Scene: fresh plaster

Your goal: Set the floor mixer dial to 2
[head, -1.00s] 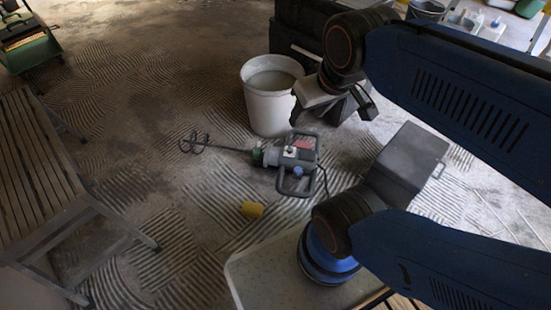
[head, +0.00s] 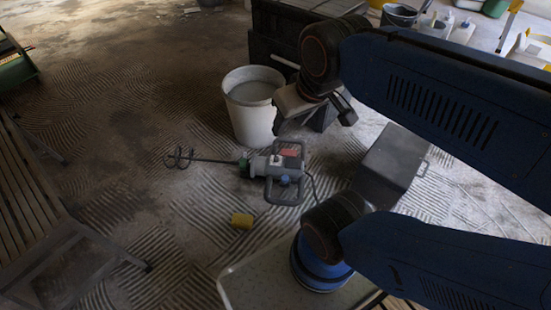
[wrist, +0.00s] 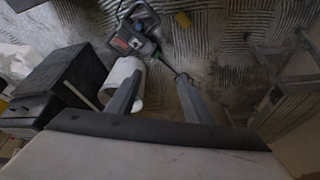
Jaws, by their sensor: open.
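The floor mixer (head: 262,165) lies on the ridged floor, a grey power tool with a looped handle, a green collar and a whisk pointing left. A small blue knob (head: 284,180) on its body may be the dial; its setting is too small to read. The mixer also shows at the top of the wrist view (wrist: 134,38), beyond my fingertips. My gripper (wrist: 157,84) is open with nothing between its fingers. In the head view it hangs above and to the right of the mixer, beside the bucket, apart from the mixer.
A white bucket (head: 251,119) of grey liquid stands behind the mixer. A yellow piece (head: 242,220) lies in front of it. A wooden bench (head: 40,215) is at left. Black cases (head: 270,45) and bottles (head: 462,32) are at the back. Floor left of the mixer is open.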

